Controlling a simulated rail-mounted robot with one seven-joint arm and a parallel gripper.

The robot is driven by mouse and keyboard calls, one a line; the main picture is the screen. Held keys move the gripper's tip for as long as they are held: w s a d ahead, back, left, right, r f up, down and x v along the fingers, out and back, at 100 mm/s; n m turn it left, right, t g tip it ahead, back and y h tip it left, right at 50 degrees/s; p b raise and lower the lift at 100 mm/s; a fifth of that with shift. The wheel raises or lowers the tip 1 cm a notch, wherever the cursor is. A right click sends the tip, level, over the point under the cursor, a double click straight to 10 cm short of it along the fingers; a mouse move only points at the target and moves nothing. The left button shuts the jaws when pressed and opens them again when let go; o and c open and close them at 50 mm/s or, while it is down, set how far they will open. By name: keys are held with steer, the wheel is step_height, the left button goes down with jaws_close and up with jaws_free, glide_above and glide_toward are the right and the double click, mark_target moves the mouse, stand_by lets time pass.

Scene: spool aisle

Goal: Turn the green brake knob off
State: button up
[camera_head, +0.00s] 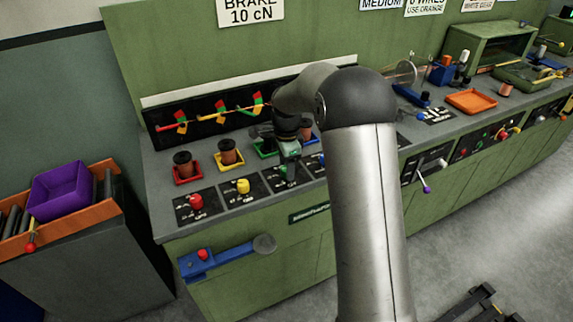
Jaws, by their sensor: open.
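The fingers are small and dark here, and the gripper is open. The marks around the green knob are too small and too hidden to read.
Spools stand in a red tray (187,179) and a yellow tray (229,167) behind the knobs. A green tray (262,152) is partly behind my gripper. Coloured levers (218,106) line the back panel. A blue arm with a red button (202,254) juts from the bench front.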

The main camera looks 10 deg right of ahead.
steer(key=shift+f, duration=0.2)
steer(key=shift+c, duration=0.3)
steer(key=c, duration=0.9)
